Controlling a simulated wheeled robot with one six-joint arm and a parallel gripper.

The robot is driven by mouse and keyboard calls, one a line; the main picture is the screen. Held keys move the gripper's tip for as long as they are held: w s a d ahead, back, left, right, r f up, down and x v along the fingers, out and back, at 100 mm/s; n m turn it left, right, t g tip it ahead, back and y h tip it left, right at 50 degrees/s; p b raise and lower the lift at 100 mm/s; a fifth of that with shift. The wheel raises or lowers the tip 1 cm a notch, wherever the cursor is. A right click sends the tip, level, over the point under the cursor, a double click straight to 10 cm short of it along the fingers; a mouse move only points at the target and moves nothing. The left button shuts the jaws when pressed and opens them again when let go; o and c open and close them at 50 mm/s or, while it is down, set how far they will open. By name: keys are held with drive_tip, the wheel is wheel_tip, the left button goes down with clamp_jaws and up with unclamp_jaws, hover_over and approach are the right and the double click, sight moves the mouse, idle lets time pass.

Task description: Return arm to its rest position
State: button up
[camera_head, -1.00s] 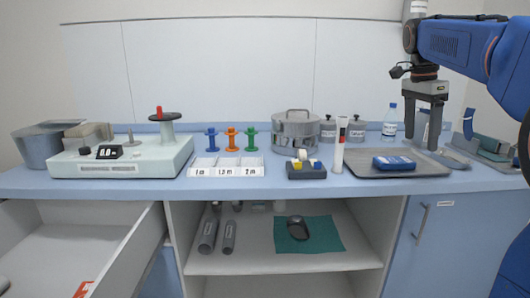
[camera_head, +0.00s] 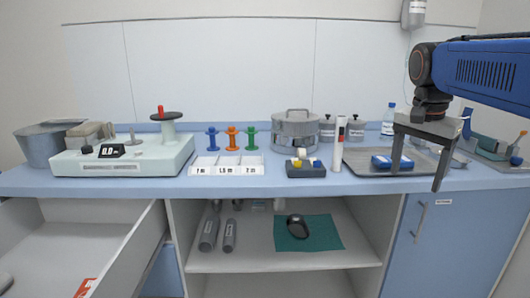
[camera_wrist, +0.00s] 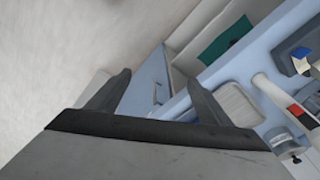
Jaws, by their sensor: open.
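My gripper (camera_head: 417,180) hangs at the right in the head view, in front of the counter's right end, with its two fingers spread wide and nothing between them. In the wrist view my gripper (camera_wrist: 158,85) also shows its fingers apart and empty. Behind it in the head view, a metal tray (camera_head: 360,169) lies on the counter with a blue packet (camera_head: 381,161) on it. My gripper's fingers overlap the tray's right part in the picture and hide some of it. My blue arm comes in from the right edge.
A blue counter (camera_head: 270,178) carries a white spool machine (camera_head: 90,164), a steel pot (camera_head: 296,130), a white tube (camera_head: 340,143) and a clear bottle (camera_head: 389,118). A drawer (camera_head: 75,240) stands open at lower left. A cupboard door (camera_head: 437,240) is below my gripper.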

drive_tip(key=s+a+f+n+t, duration=0.1)
drive_tip(key=s+a+f+n, duration=0.1)
drive_tip(key=s+f, duration=0.4)
drive_tip(key=s+a+f+n+t, duration=0.1)
drive_tip(key=s+a+f+n, duration=0.2)
drive_tip(key=s+f+n, duration=0.2)
drive_tip(key=s+a+f+n+t+y, duration=0.1)
drive_tip(key=s+f+n, duration=0.3)
drive_tip(key=s+f, duration=0.4)
wheel_tip(320, 180, down, 3)
drive_tip(key=shift+s+a+r, duration=0.1)
drive_tip(key=shift+s+a, duration=0.05)
drive_tip(key=shift+a, duration=0.6)
